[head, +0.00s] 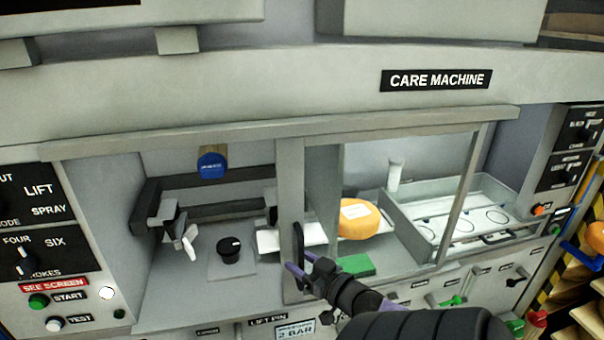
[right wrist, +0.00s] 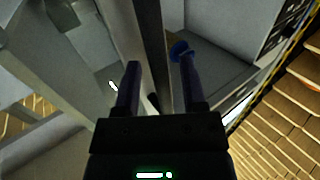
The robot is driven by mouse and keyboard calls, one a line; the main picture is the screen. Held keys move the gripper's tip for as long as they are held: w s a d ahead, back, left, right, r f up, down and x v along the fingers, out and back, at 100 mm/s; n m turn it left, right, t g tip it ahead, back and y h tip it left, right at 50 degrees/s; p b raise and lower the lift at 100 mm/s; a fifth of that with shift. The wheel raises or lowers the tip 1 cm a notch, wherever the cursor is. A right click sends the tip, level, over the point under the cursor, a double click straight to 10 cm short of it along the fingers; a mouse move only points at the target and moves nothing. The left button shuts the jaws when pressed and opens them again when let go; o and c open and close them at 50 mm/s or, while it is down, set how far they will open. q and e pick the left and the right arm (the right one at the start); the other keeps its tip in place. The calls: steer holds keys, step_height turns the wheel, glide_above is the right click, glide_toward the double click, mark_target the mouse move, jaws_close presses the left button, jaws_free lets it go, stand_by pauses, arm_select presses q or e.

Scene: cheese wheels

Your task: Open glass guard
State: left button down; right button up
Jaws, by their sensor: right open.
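The glass guard (head: 290,185) is a clear pane in a grey frame, standing across the right part of the machine's opening. The left part of the opening is uncovered. A black upright handle (head: 298,243) is on the guard's left frame post. My right gripper (head: 306,270) is at the lower end of this handle, with its fingers apart. In the right wrist view, the fingers of my right gripper (right wrist: 159,85) are open on either side of the grey post (right wrist: 152,40). A dark piece, probably the handle, shows low between them; contact cannot be told. My left gripper is out of view.
Behind the pane are an orange cheese wheel (head: 358,219), a white cup (head: 395,177) and a clear tray (head: 466,200). A black knob (head: 231,250) and a clamp (head: 170,220) stand in the uncovered left part. Control panels (head: 40,250) flank the opening.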

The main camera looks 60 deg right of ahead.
steer(key=v, duration=1)
steer(key=shift+d, duration=0.1)
